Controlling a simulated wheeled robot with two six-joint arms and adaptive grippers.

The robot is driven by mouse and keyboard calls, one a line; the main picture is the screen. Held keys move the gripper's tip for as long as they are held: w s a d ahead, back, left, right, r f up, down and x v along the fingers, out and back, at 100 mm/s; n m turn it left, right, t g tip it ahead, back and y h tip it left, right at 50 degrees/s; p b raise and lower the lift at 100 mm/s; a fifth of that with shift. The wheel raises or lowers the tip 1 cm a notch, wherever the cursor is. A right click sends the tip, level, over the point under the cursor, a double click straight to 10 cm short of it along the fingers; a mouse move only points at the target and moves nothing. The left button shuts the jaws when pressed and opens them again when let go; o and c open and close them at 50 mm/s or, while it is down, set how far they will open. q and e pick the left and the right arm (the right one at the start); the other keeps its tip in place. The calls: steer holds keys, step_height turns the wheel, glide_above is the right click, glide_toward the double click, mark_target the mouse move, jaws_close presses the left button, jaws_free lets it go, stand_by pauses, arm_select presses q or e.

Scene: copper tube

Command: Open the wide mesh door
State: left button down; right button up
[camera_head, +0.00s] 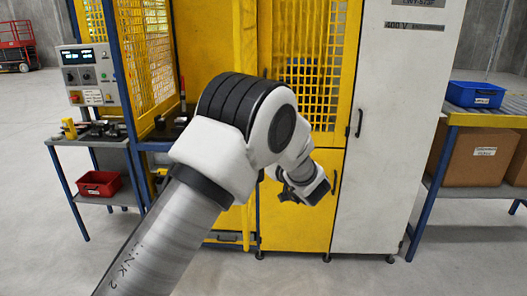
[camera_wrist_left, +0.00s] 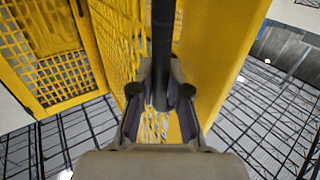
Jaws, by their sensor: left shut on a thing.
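My left gripper (camera_wrist_left: 160,98) is shut on a black upright bar handle (camera_wrist_left: 163,35) in the left wrist view. The handle stands in front of a yellow mesh panel (camera_wrist_left: 118,35), with a plain yellow strip (camera_wrist_left: 225,50) to its right. In the head view, my left arm reaches in from the bottom to the yellow cabinet front. Yellow mesh (camera_head: 310,45) shows above and behind my arm. I cannot tell from the head view how far the door stands open. My right gripper is not in view.
A white cabinet (camera_head: 395,130) stands at right of the yellow cell. A bench (camera_head: 500,118) with a blue bin (camera_head: 475,94) and cardboard box (camera_head: 473,155) is farther right. At left are a control box (camera_head: 88,74) and a red bin (camera_head: 98,184). Grey floor in front is clear.

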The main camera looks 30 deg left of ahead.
arm_select(q)
steer(key=shift+a+r, duration=0.15)
steer(key=c, duration=1.2)
jaws_free()
steer(key=shift+o, duration=0.3)
steer(key=v, duration=0.7)
